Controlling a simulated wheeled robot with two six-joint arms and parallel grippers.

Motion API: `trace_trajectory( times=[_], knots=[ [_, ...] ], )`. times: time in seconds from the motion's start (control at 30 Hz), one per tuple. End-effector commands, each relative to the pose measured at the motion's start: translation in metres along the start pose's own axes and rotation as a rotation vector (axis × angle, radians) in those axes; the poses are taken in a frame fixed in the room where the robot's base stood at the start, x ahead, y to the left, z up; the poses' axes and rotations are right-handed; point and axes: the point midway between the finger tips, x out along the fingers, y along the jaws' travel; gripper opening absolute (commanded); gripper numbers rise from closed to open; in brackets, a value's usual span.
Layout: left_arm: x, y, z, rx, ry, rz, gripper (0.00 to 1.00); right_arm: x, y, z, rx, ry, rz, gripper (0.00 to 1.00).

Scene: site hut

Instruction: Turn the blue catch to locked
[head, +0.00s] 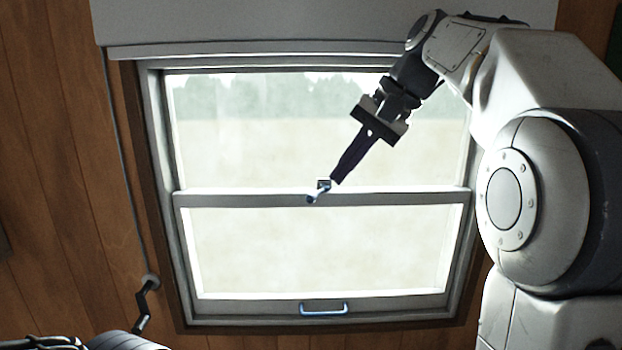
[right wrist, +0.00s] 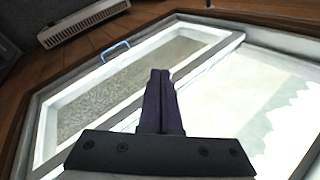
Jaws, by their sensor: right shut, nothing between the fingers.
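The blue catch (head: 319,191) sits at the middle of the meeting rail (head: 240,199) of a sash window, its small lever slanting down to the left. My right gripper (head: 335,181) reaches down from the upper right, fingers together and empty. Its tips are right beside the catch in the head view; I cannot tell whether they touch it. In the right wrist view the closed fingers (right wrist: 160,76) point at the rail and hide the catch. My left gripper is not in view; only part of my left arm shows at the lower left.
A blue pull handle (head: 324,309) is on the window's bottom rail; it also shows in the right wrist view (right wrist: 115,50). A blind (head: 250,25) hangs above the window. Its crank (head: 146,300) hangs at the left on the wooden wall (head: 60,150). A vent (right wrist: 85,22) shows beyond.

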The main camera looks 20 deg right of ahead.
Motion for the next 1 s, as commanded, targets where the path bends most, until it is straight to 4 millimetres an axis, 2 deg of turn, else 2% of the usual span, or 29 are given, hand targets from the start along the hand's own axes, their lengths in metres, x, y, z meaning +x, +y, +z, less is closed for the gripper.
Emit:
trace_trajectory(
  times=[0.03, 0.1, 0.2, 0.3, 0.47, 0.8, 1.0],
  knots=[
    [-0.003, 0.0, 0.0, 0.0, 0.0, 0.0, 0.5, -0.022, 0.003, -0.013, 0.042, 0.029, -0.02, 0.0],
    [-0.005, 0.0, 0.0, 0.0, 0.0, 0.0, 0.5, -0.043, 0.006, -0.022, 0.079, 0.051, -0.039, 0.0],
    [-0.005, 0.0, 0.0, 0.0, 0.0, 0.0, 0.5, -0.059, 0.009, -0.028, 0.108, 0.068, -0.053, 0.0],
    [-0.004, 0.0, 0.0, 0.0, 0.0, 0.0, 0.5, -0.059, 0.01, -0.029, 0.116, 0.071, -0.058, 0.0],
    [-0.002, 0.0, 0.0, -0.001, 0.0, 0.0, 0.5, -0.035, 0.009, -0.03, 0.115, 0.068, -0.056, 0.0],
    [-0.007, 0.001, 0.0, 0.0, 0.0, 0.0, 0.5, 0.036, 0.004, -0.035, 0.113, 0.068, -0.055, 0.0],
    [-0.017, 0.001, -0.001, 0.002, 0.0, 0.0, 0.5, 0.061, -0.007, -0.039, 0.113, 0.071, -0.055, 0.0]
  ],
)
